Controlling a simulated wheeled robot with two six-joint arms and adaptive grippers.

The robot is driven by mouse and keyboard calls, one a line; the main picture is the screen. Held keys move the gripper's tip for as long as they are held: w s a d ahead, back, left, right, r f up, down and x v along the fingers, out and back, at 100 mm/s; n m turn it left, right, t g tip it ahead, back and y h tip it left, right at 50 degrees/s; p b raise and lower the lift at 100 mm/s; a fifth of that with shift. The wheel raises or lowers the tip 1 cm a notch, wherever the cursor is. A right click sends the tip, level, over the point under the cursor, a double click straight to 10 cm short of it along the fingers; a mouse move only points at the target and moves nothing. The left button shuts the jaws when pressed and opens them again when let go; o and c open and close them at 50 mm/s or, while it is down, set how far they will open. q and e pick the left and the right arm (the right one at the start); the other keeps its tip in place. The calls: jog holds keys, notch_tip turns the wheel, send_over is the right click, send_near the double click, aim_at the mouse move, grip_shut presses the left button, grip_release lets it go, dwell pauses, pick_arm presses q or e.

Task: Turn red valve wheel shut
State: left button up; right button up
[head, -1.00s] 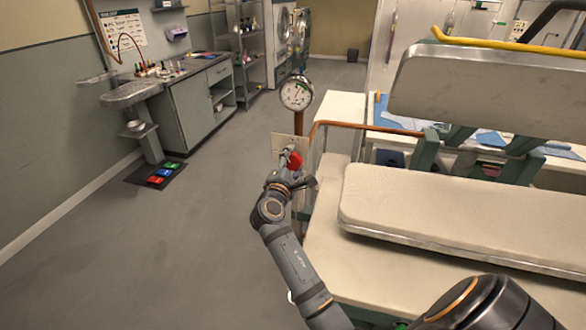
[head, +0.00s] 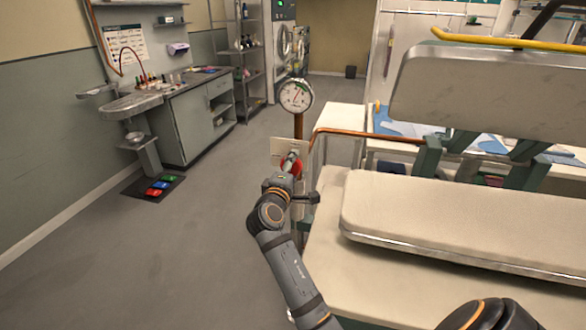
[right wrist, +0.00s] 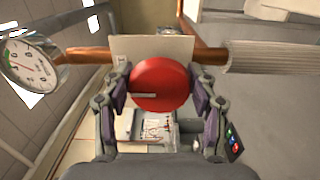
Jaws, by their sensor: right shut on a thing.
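The red valve wheel (right wrist: 160,85) sits in the middle of the right wrist view, in front of a pale plate on a copper pipe. A white line shows low on its face. My right gripper (right wrist: 161,92) is shut on the wheel, with one finger on each side of its rim. In the head view only a sliver of the wheel (head: 298,168) shows beside my gripper, and the rest is hidden. A round pressure gauge (head: 296,95) stands on the pipe above; it also shows in the right wrist view (right wrist: 32,62). My left gripper is out of view.
A large press with a padded cream board (head: 440,215) stands close on the right of my arm. A copper pipe (head: 365,131) runs along its edge. A cabinet (head: 190,125) and coloured pedals (head: 160,186) are at the left. The grey floor between is clear.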

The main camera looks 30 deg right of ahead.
jog(key=o, duration=1.2)
jog(key=shift+c, duration=0.2)
